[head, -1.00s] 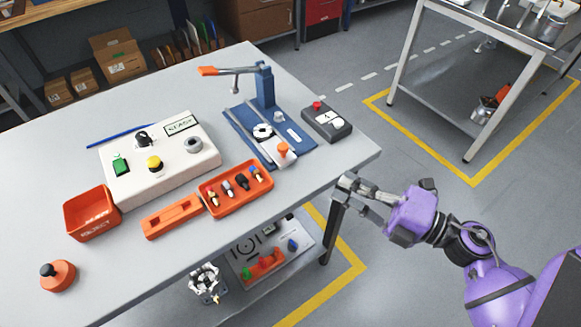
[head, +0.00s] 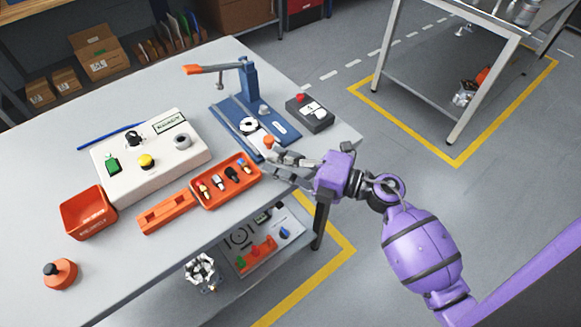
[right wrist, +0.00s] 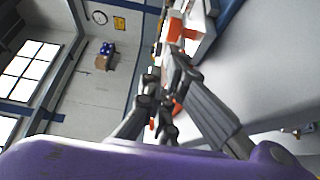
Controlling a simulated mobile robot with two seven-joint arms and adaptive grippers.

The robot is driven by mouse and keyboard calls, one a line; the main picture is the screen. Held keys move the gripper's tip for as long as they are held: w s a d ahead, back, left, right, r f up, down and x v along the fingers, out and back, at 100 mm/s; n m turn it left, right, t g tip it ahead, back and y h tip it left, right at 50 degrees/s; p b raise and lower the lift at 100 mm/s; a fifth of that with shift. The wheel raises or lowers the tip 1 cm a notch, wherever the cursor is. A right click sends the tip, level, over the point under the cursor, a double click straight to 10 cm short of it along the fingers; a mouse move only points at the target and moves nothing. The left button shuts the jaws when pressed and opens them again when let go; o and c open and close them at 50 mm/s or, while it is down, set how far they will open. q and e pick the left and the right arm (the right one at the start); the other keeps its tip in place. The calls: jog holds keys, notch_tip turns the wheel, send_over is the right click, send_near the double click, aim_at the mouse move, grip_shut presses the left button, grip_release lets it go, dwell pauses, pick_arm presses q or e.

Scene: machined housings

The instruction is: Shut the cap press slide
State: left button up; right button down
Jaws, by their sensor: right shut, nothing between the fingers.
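The cap press has a blue base (head: 284,130), a blue column (head: 249,78) and an orange-tipped lever (head: 193,70). Its slide (head: 259,136) is a pale plate at the front end of the base, out from under the lever's ram. A ring-shaped part (head: 249,124) lies on the slide line, and an orange knob (head: 269,142) stands at the slide's near end. My right gripper (head: 276,159) is shut and empty, just in front of the knob; contact cannot be told. The right gripper's fingers (right wrist: 165,95) also show in the right wrist view, with an orange piece beyond. My left gripper is not in view.
A grey button box (head: 311,113) stands right of the press. An orange tray (head: 226,180) of small parts lies close to the left of my right gripper. A white control box (head: 150,155) and a red reject bin (head: 88,211) stand farther left.

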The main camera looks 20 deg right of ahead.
aim_at(260, 147)
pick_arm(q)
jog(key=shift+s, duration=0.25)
pick_arm(e)
jog(key=shift+w, duration=0.25)
jog(key=shift+w+a, duration=0.15)
jog(key=shift+w, duration=0.1)
jog(key=w+a, duration=0.1)
jog(key=w, duration=0.1)
jog(key=w+a, duration=0.1)
jog(key=w, duration=0.4)
jog(key=shift+a, duration=0.4)
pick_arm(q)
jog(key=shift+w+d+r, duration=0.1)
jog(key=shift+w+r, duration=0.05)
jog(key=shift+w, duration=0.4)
pick_arm(e)
jog(key=shift+s, duration=0.1)
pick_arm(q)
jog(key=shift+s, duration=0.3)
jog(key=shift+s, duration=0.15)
pick_arm(e)
jog(key=shift+s+f, duration=0.1)
